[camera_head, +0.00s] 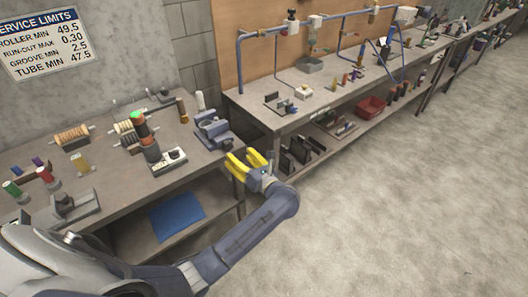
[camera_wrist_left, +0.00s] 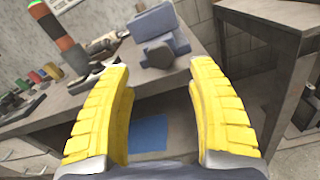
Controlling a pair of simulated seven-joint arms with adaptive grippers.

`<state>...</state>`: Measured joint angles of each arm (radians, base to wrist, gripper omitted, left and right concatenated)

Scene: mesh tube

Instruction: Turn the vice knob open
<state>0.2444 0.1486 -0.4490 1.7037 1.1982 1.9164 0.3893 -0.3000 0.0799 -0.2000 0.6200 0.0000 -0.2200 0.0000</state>
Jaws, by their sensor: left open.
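The blue-grey vice (camera_head: 212,130) sits at the right front corner of the near workbench. It also shows at the top middle of the left wrist view (camera_wrist_left: 164,28), with a rounded grey end (camera_wrist_left: 158,53) facing me; I take this for the knob, but its detail is too small to be sure. My left gripper (camera_head: 240,156) has yellow fingers, spread open and empty. It is just in front of the bench edge, below and to the right of the vice, apart from it. In the left wrist view the vice lies beyond and between the fingertips (camera_wrist_left: 160,68).
On the near workbench (camera_head: 112,188) stand a dark post with orange bands and a green top (camera_head: 147,137), a small meter box (camera_head: 169,161) and wound spools (camera_head: 73,136). A blue sheet (camera_head: 177,215) lies on the lower shelf. A second bench stands to the right; the floor is clear.

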